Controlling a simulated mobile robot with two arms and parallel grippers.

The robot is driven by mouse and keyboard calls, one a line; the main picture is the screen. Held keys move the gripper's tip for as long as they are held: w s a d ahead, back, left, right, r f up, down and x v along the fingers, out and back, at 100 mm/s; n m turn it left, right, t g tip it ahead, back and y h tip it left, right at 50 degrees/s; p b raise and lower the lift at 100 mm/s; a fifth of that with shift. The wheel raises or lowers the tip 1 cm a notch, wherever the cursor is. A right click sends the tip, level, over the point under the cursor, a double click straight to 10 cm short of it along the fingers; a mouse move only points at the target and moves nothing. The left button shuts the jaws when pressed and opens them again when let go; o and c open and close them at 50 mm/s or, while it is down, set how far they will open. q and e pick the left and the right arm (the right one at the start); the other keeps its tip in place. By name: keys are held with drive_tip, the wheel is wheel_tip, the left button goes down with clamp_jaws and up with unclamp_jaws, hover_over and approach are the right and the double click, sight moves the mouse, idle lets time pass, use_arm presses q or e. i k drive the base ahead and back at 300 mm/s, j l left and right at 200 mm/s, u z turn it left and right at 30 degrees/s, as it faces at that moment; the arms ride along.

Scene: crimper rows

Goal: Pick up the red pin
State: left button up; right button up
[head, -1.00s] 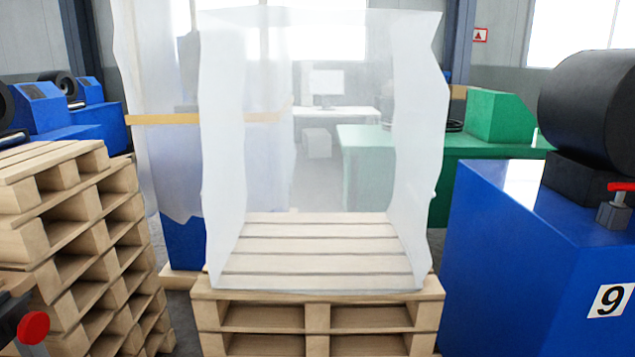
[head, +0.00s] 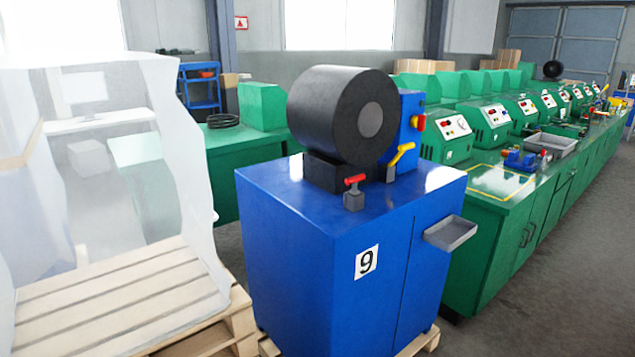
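A red pin (head: 354,180) with a T-shaped top stands upright in a small grey block (head: 353,201). The block sits on top of the blue machine (head: 300,240) marked 9, near its front left edge. A large black drum (head: 340,118) stands behind the pin on the same machine. Neither of my grippers is in view.
A grey tray (head: 452,233) juts from the machine's right side. A pallet (head: 120,300) with a translucent plastic wrap (head: 185,170) stands close at left. Green benches (head: 505,210) run back at right. Open floor (head: 560,290) lies at front right.

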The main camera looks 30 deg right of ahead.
sight(353, 180)
drive_tip(key=z, duration=1.3)
drive_tip(key=i+l+u, duration=0.15)
drive_tip(key=l+u, duration=0.15)
drive_tip(key=u, duration=0.15)
drive_tip(key=l+u, duration=0.4)
drive_tip(key=i+l+u, duration=0.1)
drive_tip(key=l+u, duration=0.35)
drive_tip(key=j, duration=0.1)
